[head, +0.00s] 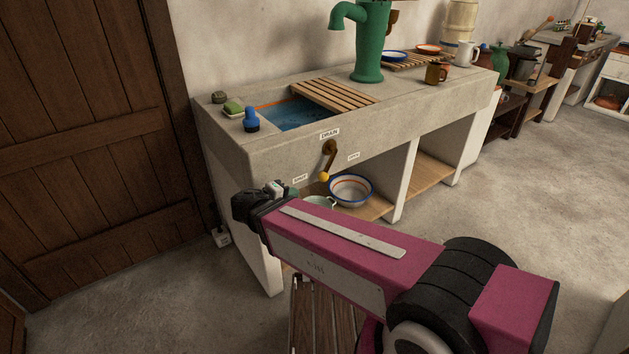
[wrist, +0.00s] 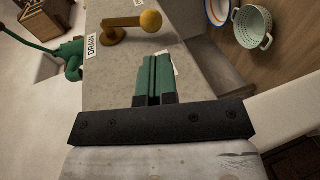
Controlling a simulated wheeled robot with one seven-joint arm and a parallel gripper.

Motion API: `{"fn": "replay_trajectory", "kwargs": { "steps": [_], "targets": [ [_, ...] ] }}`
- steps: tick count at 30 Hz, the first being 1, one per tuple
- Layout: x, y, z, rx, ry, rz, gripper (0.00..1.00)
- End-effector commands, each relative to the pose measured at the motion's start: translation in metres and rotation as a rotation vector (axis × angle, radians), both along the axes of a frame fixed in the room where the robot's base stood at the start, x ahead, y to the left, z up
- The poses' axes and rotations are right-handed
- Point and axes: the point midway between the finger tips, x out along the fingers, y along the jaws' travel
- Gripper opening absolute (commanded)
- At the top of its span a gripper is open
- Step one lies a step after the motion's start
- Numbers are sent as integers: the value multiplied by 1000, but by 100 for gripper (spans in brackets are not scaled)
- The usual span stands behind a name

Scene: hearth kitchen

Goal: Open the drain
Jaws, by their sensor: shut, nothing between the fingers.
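The drain lever (head: 328,158) is a brass crank on the front of the stone sink (head: 270,158), under a label reading DRAIN (head: 330,134). Its arm hangs down, tilted slightly left, and ends in a yellow ball knob (head: 324,177). A small label sits on each side; the right one (head: 353,156) seems to read OPEN, the left one (head: 300,178) SHUT. My gripper (head: 292,190) is left of and below the knob. In the wrist view its green fingers (wrist: 155,75) are shut and empty, apart from the lever (wrist: 125,29) and its knob (wrist: 151,21).
The basin holds blue water (head: 295,112), partly covered by a wooden slatted rack (head: 335,95). A blue-rimmed bowl (head: 351,189) and a pale colander (wrist: 252,27) stand on the shelf below. A wooden stool (head: 312,315) is beneath my arm. The floor at right is clear.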

Motion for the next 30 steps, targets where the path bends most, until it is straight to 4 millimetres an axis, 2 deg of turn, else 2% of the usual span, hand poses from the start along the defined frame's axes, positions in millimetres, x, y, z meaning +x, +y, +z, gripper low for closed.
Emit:
{"fn": "replay_trajectory", "kwargs": {
  "steps": [3, 6, 16, 23, 30],
  "targets": [
    [-5, 15, 8, -30, -41, 34, 0],
    [-7, 21, 11, -43, -60, 49, 0],
    [-7, 23, 12, -48, -67, 53, 0],
    [-2, 18, 11, -47, -66, 52, 0],
    [19, -3, 5, -48, -66, 50, 0]
  ]
}}
